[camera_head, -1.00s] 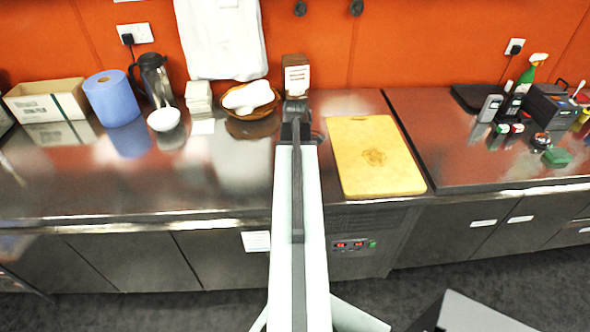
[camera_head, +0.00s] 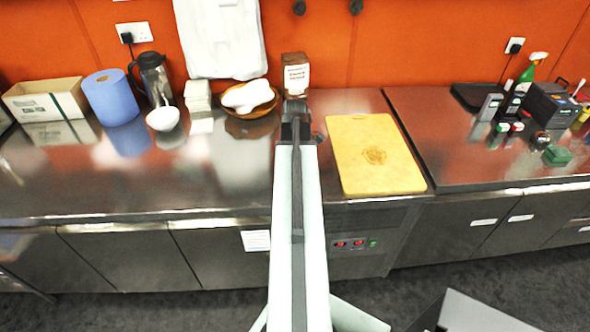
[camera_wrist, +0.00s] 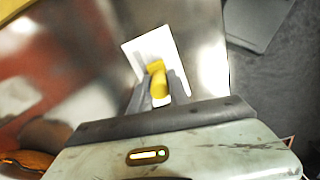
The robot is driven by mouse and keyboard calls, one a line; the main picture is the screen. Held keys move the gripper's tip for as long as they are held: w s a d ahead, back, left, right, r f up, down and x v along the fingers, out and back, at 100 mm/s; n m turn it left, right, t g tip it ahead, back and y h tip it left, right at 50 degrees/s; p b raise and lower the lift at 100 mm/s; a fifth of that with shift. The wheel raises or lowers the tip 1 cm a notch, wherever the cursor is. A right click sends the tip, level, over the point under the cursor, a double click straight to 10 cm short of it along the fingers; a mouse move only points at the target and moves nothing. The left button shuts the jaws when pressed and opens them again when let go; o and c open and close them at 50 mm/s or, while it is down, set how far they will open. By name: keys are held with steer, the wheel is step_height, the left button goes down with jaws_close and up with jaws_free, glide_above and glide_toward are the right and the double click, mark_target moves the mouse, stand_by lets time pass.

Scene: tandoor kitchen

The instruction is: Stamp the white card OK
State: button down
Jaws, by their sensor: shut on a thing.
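My gripper (camera_wrist: 160,88) is shut on a yellow stamp (camera_wrist: 158,80) in the wrist view, with a grey finger on each side of it. The white card (camera_wrist: 138,50) lies on the steel counter beyond and under the stamp, partly covered by the stamp and fingers. I cannot tell whether the stamp touches the card. In the head view my gripper (camera_head: 295,128) is over the counter, left of the yellow cutting board, and my arm hides the stamp and card.
The yellow cutting board (camera_head: 375,155) lies to the right. A labelled brown container (camera_head: 295,75) stands just behind my gripper. A bowl with white cloth (camera_head: 250,98), blue paper roll (camera_head: 111,98), jug (camera_head: 153,80) and white bowl (camera_head: 163,119) stand left. The front left counter is clear.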

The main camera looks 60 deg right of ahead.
stand_by(0.5)
step_height(320, 180, up, 7)
steer(key=p, duration=0.7)
steer(key=shift+r, duration=0.1)
steer(key=shift+f+b, duration=0.55)
steer(key=shift+f, duration=0.1)
steer(key=shift+r, duration=0.15)
